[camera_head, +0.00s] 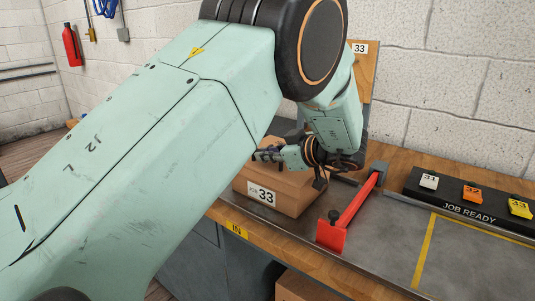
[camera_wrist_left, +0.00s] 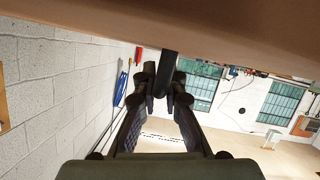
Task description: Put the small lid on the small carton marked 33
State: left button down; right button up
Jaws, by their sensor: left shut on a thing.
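The small carton marked 33 (camera_head: 295,203) stands upright on the bench, its label facing the front. My left gripper (camera_head: 266,155) lies level just above the carton's top, pointing left. In the left wrist view my left gripper (camera_wrist_left: 160,90) is shut on a dark upright grip that meets a broad brown surface (camera_wrist_left: 120,22). This surface seems to be the top of the small lid, seen close up. In the head view the lid's outline is mostly hidden by my arm, so I cannot tell whether it is seated or slightly raised. My right gripper is not in view.
A red bar stop (camera_head: 348,215) stands on the bench just right of the carton. A black JOB READY rack (camera_head: 470,207) holds tags 31, 32 and 33. A yellow-outlined area (camera_head: 475,265) is clear. A board marked 33 (camera_head: 367,70) stands behind my arm.

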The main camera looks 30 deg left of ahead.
pick_arm(q)
jog(key=shift+s+a+f, duration=0.1)
jog(key=shift+f, duration=0.1)
jog(key=c, duration=1.4)
grip_release()
jog(key=shift+c, duration=0.2)
